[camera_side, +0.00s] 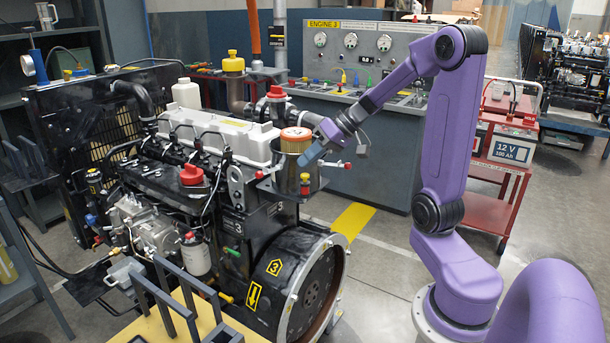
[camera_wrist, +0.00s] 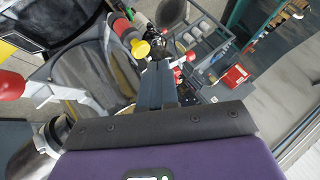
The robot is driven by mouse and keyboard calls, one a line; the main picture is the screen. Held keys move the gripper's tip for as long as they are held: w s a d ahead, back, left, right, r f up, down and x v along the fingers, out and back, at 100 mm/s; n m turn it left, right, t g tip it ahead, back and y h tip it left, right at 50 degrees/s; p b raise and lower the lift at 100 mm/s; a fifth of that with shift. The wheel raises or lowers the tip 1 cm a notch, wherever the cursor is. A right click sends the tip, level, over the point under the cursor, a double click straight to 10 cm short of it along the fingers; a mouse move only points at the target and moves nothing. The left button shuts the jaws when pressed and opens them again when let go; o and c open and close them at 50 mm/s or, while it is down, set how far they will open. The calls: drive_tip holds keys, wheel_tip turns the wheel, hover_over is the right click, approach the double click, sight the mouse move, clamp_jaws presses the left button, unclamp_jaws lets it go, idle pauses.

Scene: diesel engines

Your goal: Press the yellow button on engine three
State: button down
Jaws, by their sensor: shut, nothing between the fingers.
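Engine three (camera_side: 205,140), marked with a 3, stands left of my arm in the side view. A small yellow knob with a red part sits at its near right corner, below the round filter (camera_side: 296,140); I take it as the yellow button (camera_side: 305,177). In the wrist view a round yellow button (camera_wrist: 140,48) on a red and dark stem shows just ahead and left of my fingertips. My gripper (camera_side: 308,158) points down-left beside the filter, shut and empty; its grey fingers (camera_wrist: 157,75) show in the wrist view. Contact with the button cannot be told.
Red-ended valve handles (camera_side: 265,174) stick out around the filter. A yellow cap (camera_side: 234,62) and a red cap (camera_side: 191,174) rise elsewhere on the engine. A control panel marked Engine 3 (camera_side: 365,50) stands behind. A red battery cart (camera_side: 495,170) is at the right.

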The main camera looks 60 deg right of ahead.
drive_tip(key=shift+f, duration=0.1)
drive_tip(key=shift+f, duration=0.35)
drive_tip(key=shift+f, duration=0.75)
idle(1.0)
drive_tip(key=shift+r, duration=1.2)
drive_tip(key=shift+r, duration=2.5)
